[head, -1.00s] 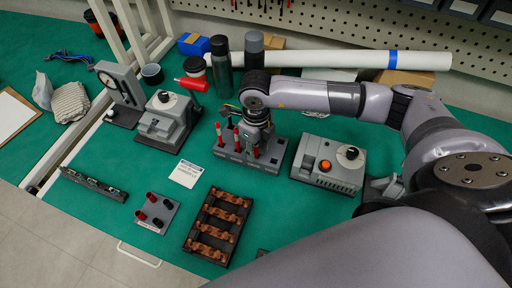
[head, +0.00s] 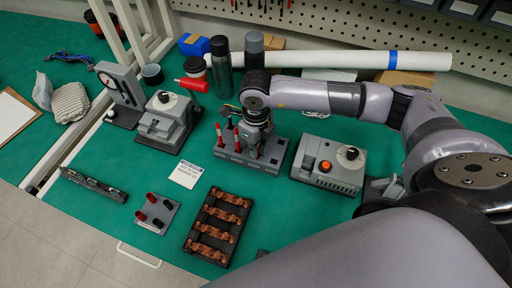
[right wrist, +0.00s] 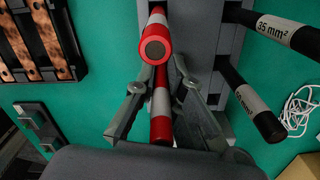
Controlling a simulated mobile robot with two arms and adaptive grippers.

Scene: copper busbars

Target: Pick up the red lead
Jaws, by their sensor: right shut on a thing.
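A grey rack (head: 228,155) stands in the middle of the green bench and holds red and black leads upright. My right gripper (head: 256,128) is over it from above, and its arm hides part of the rack. In the right wrist view, the gripper (right wrist: 164,95) is shut on a red lead (right wrist: 161,128) with a pale band, between its two fingers. Another red lead (right wrist: 155,46) stands right beside it, its round end facing the camera. Black leads (right wrist: 247,95) with white size labels stand to the right. The held lead's lower end is hidden. My left gripper is not in view.
A grey box with an orange button (head: 325,166) stands right of the rack. A black tray of copper busbars (head: 200,252) lies in front, a white card (head: 187,174) to the left. A grey press-like device (head: 167,125) and bottles (head: 222,60) stand behind and left.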

